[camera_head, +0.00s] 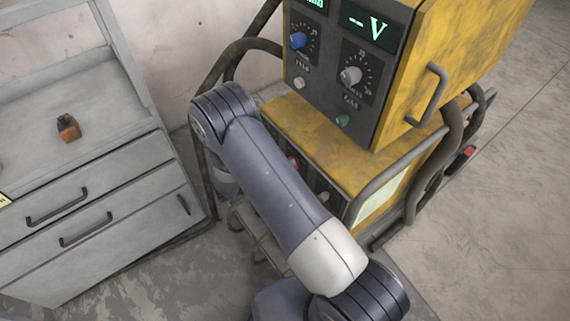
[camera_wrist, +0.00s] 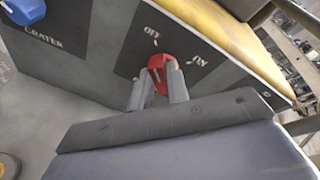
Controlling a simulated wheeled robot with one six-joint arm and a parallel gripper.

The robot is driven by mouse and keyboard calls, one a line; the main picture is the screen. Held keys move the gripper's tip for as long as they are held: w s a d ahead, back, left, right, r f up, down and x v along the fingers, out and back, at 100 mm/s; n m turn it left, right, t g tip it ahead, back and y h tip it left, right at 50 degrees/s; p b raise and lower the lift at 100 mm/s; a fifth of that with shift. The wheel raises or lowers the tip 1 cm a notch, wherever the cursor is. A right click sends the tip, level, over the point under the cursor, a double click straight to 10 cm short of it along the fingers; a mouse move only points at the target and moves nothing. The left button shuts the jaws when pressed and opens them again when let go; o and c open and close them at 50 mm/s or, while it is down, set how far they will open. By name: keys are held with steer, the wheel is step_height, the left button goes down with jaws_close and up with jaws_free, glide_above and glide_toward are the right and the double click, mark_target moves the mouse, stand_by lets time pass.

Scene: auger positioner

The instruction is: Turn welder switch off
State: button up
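The yellow welder (camera_head: 458,55) stands at the back right in the head view, with lit displays on its upper panel. The red welder switch (camera_wrist: 160,67) shows in the wrist view on a dark panel, with OFF printed above it and ON to its right. Its pale mark seems to point up towards OFF. My gripper (camera_wrist: 160,80) has one grey finger on either side of the red knob, the tips at its edges. Whether they press on it I cannot tell. In the head view my arm hides the gripper.
A blue CRATER knob (camera_wrist: 24,10) is at the upper left of the same panel. A curved handle (camera_head: 429,96) and cables stick out on the welder's right side. A grey drawer cabinet (camera_head: 110,185) stands at left, with a small orange item (camera_head: 68,127) on top.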

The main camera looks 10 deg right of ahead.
steer(key=o, duration=0.5)
steer(key=shift+c, duration=0.2)
steer(key=v, duration=1)
steer(key=shift+a, duration=0.35)
steer(key=shift+s, duration=0.15)
steer(key=x, duration=1)
steer(key=shift+d, duration=0.35)
steer(key=shift+w, duration=0.2)
